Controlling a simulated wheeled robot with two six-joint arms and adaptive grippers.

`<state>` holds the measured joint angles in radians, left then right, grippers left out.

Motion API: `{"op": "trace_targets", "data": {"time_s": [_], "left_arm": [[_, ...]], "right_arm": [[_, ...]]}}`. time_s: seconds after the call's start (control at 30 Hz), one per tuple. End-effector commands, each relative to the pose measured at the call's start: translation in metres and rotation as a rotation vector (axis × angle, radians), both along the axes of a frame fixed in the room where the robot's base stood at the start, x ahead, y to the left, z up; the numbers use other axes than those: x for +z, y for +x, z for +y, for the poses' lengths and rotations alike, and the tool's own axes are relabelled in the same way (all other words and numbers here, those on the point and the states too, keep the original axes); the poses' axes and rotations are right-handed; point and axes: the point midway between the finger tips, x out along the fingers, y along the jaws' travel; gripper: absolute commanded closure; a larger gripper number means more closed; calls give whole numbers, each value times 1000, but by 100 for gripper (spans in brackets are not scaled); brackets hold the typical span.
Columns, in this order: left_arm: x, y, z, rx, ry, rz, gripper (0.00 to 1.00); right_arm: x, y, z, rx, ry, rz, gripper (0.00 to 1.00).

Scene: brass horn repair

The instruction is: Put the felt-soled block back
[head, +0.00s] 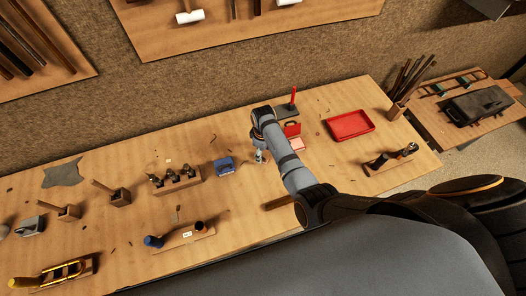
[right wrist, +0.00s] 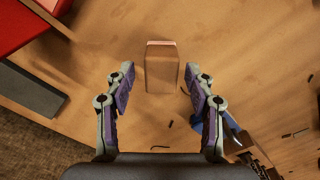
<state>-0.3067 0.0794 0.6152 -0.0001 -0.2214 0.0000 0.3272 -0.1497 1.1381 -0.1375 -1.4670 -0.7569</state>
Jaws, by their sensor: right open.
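A tan wooden block (right wrist: 162,68) stands on the bench in the right wrist view. My right gripper (right wrist: 159,74) is open, with a fingertip on each side of the block and a visible gap on both sides. In the head view my right gripper (head: 260,157) is low over the middle of the bench, and I cannot make out the block there. My left gripper is not in view.
A red stand (head: 291,129) and a grey slab with a red rod (head: 287,111) are close by the gripper. A blue object (head: 224,165) lies to its left. A red tray (head: 349,124) and a holder of rods (head: 397,110) are further right.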

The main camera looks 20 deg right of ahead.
Motion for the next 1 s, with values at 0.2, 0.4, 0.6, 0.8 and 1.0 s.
{"op": "trace_targets", "data": {"time_s": [0.2,0.4,0.6,0.8,1.0], "left_arm": [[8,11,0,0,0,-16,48],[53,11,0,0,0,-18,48],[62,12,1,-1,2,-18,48],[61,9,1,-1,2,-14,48],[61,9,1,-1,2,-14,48]], "right_arm": [[11,0,0,0,-1,-1,45],[52,0,0,0,0,0,45],[88,1,0,0,0,-4,45],[118,1,0,0,0,-1,45],[124,0,0,0,-1,1,45]]}}
